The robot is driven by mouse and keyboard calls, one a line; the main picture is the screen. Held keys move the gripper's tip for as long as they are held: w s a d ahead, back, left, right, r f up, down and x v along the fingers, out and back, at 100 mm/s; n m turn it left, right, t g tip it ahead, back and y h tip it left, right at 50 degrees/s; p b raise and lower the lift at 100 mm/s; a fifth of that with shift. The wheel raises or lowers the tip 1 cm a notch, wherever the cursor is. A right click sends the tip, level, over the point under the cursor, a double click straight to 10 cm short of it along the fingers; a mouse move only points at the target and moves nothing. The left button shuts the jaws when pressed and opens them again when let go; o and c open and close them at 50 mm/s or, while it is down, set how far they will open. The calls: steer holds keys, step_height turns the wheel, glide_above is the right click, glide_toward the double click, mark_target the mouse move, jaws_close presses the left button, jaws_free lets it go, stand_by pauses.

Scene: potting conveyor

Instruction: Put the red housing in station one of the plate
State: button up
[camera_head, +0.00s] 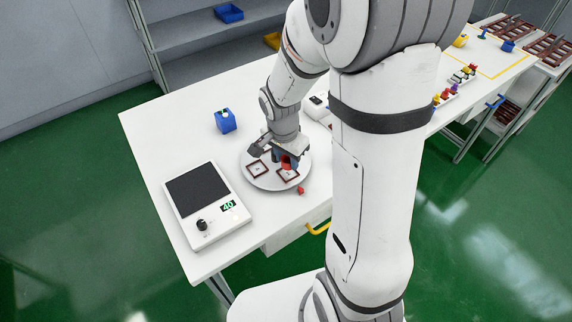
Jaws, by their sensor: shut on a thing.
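The round grey plate (247,176) lies on the white table and carries square brown-framed stations. One station frame (257,170) shows at the left and another (287,175) at the front. I cannot read which is station one. My gripper (286,164) points down over the plate, shut on the red housing (287,162). The housing is just above or at the front frame; contact cannot be told. The fingers hide part of it, and the gripper hides the plate's back part.
A small red piece (300,190) sits at the plate's front right edge. A white device with a dark panel, knob and display (208,204) stands left. A blue container (225,121) stands behind. Small coloured parts (464,74) lie farther right. My arm hides the table's middle.

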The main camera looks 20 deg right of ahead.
mark_target(287, 165)
step_height(287, 165, down, 3)
steer(key=shift+f, duration=0.2)
steer(key=o, duration=1)
steer(key=shift+s+d, duration=0.1)
steer(key=shift+c, duration=0.2)
steer(key=shift+r, duration=0.1)
steer(key=r, duration=0.7)
steer(key=a+r, duration=0.1)
steer(key=r, duration=0.2)
steer(key=shift+s+r, duration=0.3)
steer(key=shift+s, duration=0.05)
steer(key=s+r+n+t, duration=0.1)
steer(key=s+r+n, duration=0.3)
steer(key=s+n, duration=0.1)
steer(key=s+r+n+t+y, duration=0.1)
steer(key=s+r+n, duration=0.3)
steer(key=s, duration=0.4)
steer(key=shift+d+r+n, duration=0.15)
steer(key=shift+d+n, duration=0.25)
steer(key=shift+n, duration=0.5)
